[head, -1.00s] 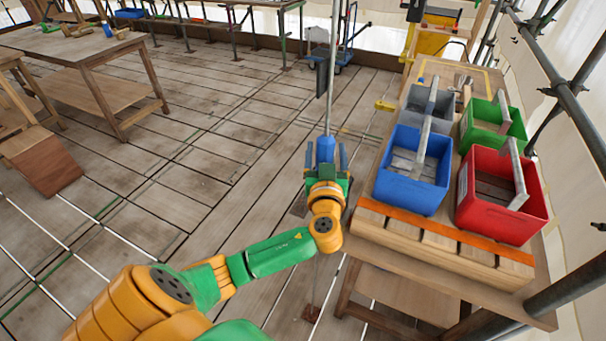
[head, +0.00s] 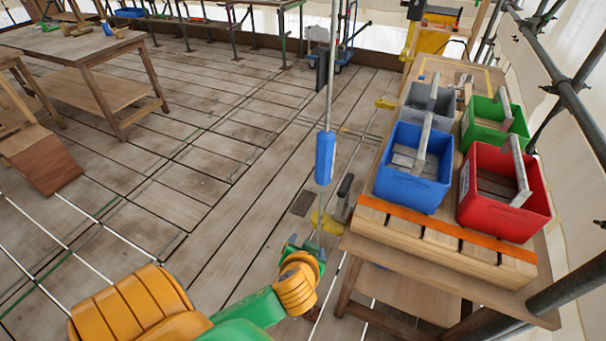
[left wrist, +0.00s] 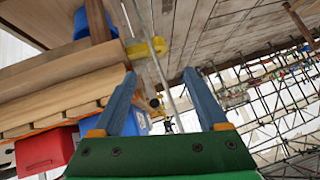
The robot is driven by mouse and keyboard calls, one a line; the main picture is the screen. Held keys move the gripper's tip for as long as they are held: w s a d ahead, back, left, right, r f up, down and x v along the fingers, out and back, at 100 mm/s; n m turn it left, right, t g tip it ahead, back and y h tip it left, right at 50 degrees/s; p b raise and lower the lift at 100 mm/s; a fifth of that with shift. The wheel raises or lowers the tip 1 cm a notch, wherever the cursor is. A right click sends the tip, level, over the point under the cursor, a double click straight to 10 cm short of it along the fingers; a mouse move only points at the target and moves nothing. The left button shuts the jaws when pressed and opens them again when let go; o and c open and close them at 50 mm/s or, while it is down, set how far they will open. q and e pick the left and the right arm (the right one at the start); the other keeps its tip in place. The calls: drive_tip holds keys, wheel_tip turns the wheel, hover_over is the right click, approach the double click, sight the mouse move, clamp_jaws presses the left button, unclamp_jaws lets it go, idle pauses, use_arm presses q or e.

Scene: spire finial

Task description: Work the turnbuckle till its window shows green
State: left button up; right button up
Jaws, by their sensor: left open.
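The turnbuckle (head: 325,158) is a blue sleeve on an upright thin grey rod (head: 332,80), left of the workbench. No green window shows on its visible side. My left gripper (head: 305,246) is below the blue sleeve and apart from it, its jaws open and empty. In the left wrist view the open fingers (left wrist: 161,73) point up the picture, with a thin rod (left wrist: 158,65) passing through the gap between them in the picture. I cannot tell whether the rod lies between the jaws in depth. My right gripper is not in view.
The workbench (head: 440,270) at the right carries a blue bin (head: 410,195), a red bin (head: 500,215), a green bin and a grey bin. A yellow object with a black handle (head: 344,186) stands near the bench's left edge. Open plank floor lies left.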

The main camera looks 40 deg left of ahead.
use_arm(q)
drive_tip(key=s+d+f+m+g+h, duration=0.2)
drive_tip(key=s+f, duration=0.2)
drive_tip(key=f, duration=0.2)
drive_tip(key=shift+s+d+f+b, duration=0.35)
drive_tip(key=shift+s, duration=0.05)
drive_tip(key=s+d+f+m+g+h, duration=0.1)
drive_tip(key=s+f+m+g+h, duration=0.3)
drive_tip(key=f, duration=1)
drive_tip(key=s+f, duration=0.5)
drive_tip(key=s, duration=0.3)
drive_tip(key=s+f+n+g+y, duration=0.1)
drive_tip(key=s+f, duration=0.4)
drive_tip(key=s, duration=0.4)
drive_tip(key=shift+s+d+f+n, duration=0.25)
drive_tip(key=shift+d+f+n, duration=0.05)
drive_tip(key=shift+f, duration=0.1)
